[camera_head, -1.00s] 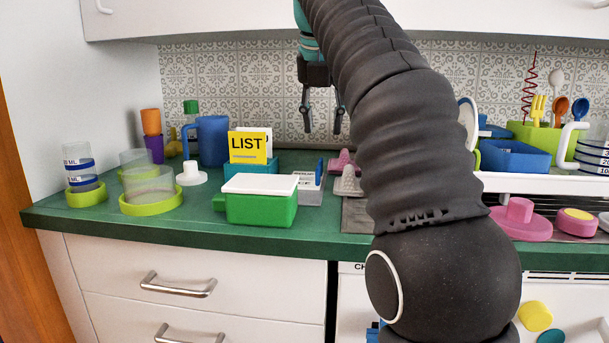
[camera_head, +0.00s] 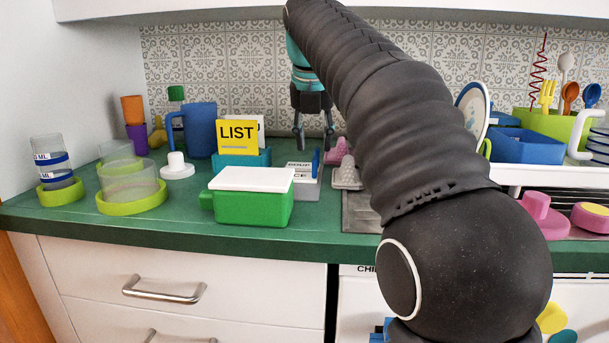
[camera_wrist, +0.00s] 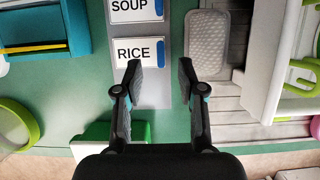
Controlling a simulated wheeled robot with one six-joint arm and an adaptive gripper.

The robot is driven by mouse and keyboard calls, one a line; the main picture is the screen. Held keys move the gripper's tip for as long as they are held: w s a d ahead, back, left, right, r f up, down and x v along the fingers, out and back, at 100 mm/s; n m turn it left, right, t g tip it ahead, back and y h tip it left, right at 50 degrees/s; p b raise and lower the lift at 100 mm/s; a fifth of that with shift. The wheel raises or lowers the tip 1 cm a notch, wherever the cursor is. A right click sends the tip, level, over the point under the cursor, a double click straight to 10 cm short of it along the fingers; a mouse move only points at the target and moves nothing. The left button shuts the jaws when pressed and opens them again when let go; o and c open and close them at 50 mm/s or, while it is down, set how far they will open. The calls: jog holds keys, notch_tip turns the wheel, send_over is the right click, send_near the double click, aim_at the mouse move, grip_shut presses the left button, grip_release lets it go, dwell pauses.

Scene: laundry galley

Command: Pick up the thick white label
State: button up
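Two white labels with black print and blue right ends lie on a grey tray (camera_wrist: 152,90). The SOUP label (camera_wrist: 128,8) is at the top of the wrist view. The RICE label (camera_wrist: 130,52) is below it, close to the left fingertip. I cannot tell which is the thick one. In the head view the labels (camera_head: 300,167) sit behind the green box and are partly hidden. My gripper (camera_wrist: 160,68) is open and empty, pointing down above the tray, with its fingers near the RICE label's right end. It also shows in the head view (camera_head: 313,145).
A green box with a white lid (camera_head: 250,190) stands in front of the labels. A teal holder with a yellow LIST card (camera_head: 237,137) is to the left. Cups and a blue jug (camera_head: 200,130) stand farther left.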

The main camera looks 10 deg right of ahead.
aim_at(315, 158)
jog(key=shift+b+x, duration=0.8)
jog(key=shift+x, duration=2.05)
jog(key=shift+s, duration=0.1)
grip_shut()
